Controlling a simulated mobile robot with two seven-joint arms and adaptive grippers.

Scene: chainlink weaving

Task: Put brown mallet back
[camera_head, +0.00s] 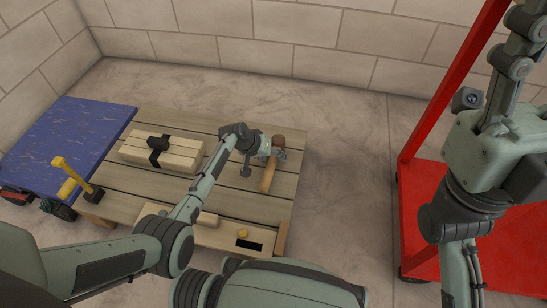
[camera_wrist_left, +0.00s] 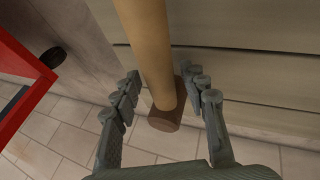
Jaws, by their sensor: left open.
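The brown mallet lies on the wooden table (camera_head: 225,208) near its right side, with its brown head (camera_head: 278,140) toward the back and its light wooden handle (camera_head: 267,178) toward the front. My left gripper (camera_head: 271,154) is open at the mallet, close to its head end. In the left wrist view the open fingers (camera_wrist_left: 165,95) stand on either side of the mallet, whose handle (camera_wrist_left: 150,45) runs up out of the picture. The head (camera_wrist_left: 166,119) shows between the fingers, with a gap at the left. My right gripper (camera_head: 512,65) is partly cut off at the upper right.
A block of pale wood (camera_head: 165,152) with a black clamp sits at the table's back left. A yellow-handled tool (camera_head: 70,173) stands at the left edge beside a blue-topped surface (camera_head: 65,140). A red frame (camera_head: 445,95) stands at the right, with bare floor (camera_head: 345,170) between.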

